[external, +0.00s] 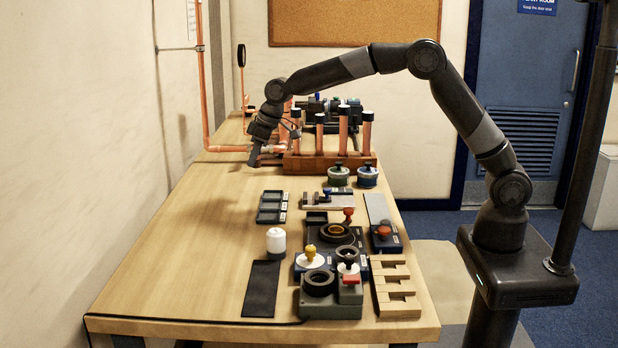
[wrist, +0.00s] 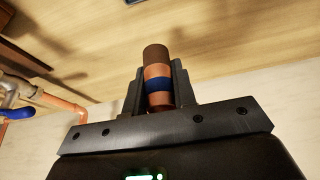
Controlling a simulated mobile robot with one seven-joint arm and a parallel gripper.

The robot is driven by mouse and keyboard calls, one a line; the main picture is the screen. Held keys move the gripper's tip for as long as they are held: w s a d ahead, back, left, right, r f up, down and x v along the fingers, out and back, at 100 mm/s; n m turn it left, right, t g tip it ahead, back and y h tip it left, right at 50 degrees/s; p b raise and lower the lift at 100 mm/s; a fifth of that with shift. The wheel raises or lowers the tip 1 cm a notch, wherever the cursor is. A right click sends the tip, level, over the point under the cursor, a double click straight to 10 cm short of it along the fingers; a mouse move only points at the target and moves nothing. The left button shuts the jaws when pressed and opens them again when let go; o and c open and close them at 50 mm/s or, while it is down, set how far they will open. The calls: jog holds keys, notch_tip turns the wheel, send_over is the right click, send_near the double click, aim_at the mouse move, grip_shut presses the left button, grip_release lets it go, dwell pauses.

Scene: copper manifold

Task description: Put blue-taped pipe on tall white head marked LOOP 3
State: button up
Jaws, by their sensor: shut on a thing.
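My gripper (external: 254,158) is over the far left part of the bench, beside the left end of the wooden pipe rack, with its jaws pointing down. In the wrist view it is shut on a short copper pipe with a blue tape band (wrist: 158,84) and a dark brown end. The pipe sits between the two black fingers; in the external view I cannot make it out clearly. A white, capped cylindrical head (external: 276,241) stands upright on the bench, nearer the camera and well apart from my gripper. No LOOP 3 marking is readable on it.
The wooden rack (external: 345,163) holds several upright copper pipes with dark tops. Copper plumbing (external: 225,149) runs along the left wall near my gripper. A black mat (external: 262,288), valve fixtures and wooden blocks (external: 395,285) fill the near right. The bench's left side is clear.

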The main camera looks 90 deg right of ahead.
jog(key=shift+s+d+r, duration=0.25)
jog(key=shift+r, duration=0.1)
jog(key=s+a+r+n+y, duration=0.1)
jog(key=s+a+r+n, duration=0.15)
jog(key=a, duration=0.45)
jog(key=s+a+r+n+y, duration=0.1)
jog(key=s+a+r+n, duration=0.15)
jog(key=a, duration=0.35)
jog(key=n, duration=0.2)
send_over(268, 233)
jog(key=s+d, duration=0.1)
jog(key=shift+g+y, duration=0.3)
jog(key=f, duration=0.4)
jog(key=shift+s+f, duration=0.2)
jog(key=shift+f, duration=0.15)
jog(key=shift+a+f, duration=0.2)
jog(key=shift+f, duration=1.9)
jog(key=shift+f, duration=0.15)
jog(key=o, duration=1)
